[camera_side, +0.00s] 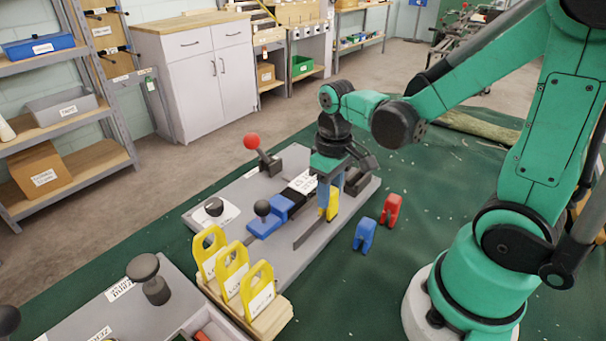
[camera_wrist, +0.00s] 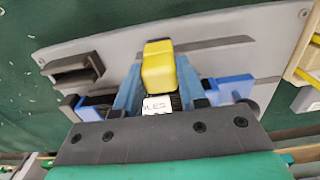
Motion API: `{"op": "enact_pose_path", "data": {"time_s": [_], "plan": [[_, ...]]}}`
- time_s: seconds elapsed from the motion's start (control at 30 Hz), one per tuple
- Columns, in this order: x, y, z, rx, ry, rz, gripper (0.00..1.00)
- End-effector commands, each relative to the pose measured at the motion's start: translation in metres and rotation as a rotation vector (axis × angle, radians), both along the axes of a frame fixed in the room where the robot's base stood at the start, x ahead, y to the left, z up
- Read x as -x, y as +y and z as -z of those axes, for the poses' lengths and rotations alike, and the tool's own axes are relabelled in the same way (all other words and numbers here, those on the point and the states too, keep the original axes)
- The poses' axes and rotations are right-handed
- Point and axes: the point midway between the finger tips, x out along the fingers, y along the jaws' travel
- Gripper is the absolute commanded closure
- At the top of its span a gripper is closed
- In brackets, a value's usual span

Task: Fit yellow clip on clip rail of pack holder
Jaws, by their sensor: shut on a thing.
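The yellow clip (camera_side: 333,205) is held between the blue-grey fingers of my gripper (camera_side: 328,194). In the wrist view the clip (camera_wrist: 159,72) sits between the two fingertips (camera_wrist: 160,82), with its rounded top towards the camera. The dark clip rail (camera_side: 312,232) runs along the near edge of the grey pack holder (camera_side: 290,262). In the wrist view the rail (camera_wrist: 218,43) shows on both sides of the clip. The clip is at or just above the rail; its lower end is hidden, so I cannot tell whether it is seated.
A blue clip (camera_side: 365,235) and a red clip (camera_side: 391,209) stand on the green mat right of the holder. A blue slide (camera_side: 268,220), a red-knobbed lever (camera_side: 258,150) and several yellow tags (camera_side: 232,268) are nearby.

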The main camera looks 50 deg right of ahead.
Motion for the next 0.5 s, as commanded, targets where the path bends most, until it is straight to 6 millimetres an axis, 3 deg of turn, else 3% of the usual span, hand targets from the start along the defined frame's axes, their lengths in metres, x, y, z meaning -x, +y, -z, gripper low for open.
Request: {"op": "enact_pose_path", "data": {"time_s": [0.17, 0.2, 0.3, 0.5], "plan": [[0.0, 0.0, 0.0006, 0.0, 0.0, 0.0, 1.0], [0.0, 0.0, 0.0006, 0.0, 0.0, 0.0, 0.59], [0.0, 0.0, 0.0005, 0.0, 0.0, 0.0, 0.3], [0.0, 0.0, 0.0005, 0.0, 0.0, 0.0, 0.27]]}}
